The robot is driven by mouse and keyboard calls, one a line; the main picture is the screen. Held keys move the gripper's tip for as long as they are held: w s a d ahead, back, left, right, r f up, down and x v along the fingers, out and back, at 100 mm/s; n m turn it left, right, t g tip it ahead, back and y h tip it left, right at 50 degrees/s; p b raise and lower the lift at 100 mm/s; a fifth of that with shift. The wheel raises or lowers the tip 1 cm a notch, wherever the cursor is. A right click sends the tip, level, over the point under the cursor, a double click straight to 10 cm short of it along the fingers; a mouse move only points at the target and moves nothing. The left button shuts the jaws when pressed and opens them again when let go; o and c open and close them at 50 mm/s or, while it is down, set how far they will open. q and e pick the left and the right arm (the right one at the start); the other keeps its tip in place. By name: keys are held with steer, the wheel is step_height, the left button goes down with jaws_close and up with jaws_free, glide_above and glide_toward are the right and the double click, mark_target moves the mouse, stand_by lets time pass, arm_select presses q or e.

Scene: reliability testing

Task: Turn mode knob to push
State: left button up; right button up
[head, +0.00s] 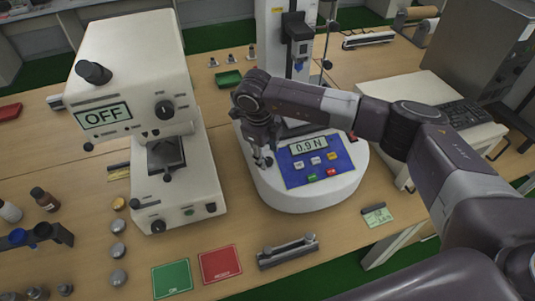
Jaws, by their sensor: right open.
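A white force tester stands at the middle right, with a round white base (300,202) and a blue control panel (345,160). Its display (309,145) reads 0.9 N, above several coloured buttons. My right arm comes in from the right, and my right gripper (262,162) points down at the left edge of the blue panel. The gripper is open. A mode knob cannot be made out on the panel; the gripper covers the spot at its left edge. I cannot tell whether the fingers touch anything. My left gripper is not in view.
A white machine (135,45) with an OFF display and black knobs stands to the left. Green (172,278) and red (220,265) plates and a metal bar fixture (287,251) lie in front. A keyboard (465,113) is at the right. Bare wood shows between the machines.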

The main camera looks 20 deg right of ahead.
mark_target(268, 160)
steer(key=x, duration=0.2)
steer(key=shift+w+f+p, duration=0.25)
steer(key=shift+p, duration=0.05)
steer(key=shift+f, duration=0.4)
steer(key=shift+w, duration=0.1)
steer(key=c, duration=0.6)
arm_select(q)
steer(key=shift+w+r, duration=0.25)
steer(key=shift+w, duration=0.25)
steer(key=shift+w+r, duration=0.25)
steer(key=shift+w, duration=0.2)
arm_select(e)
jaws_close()
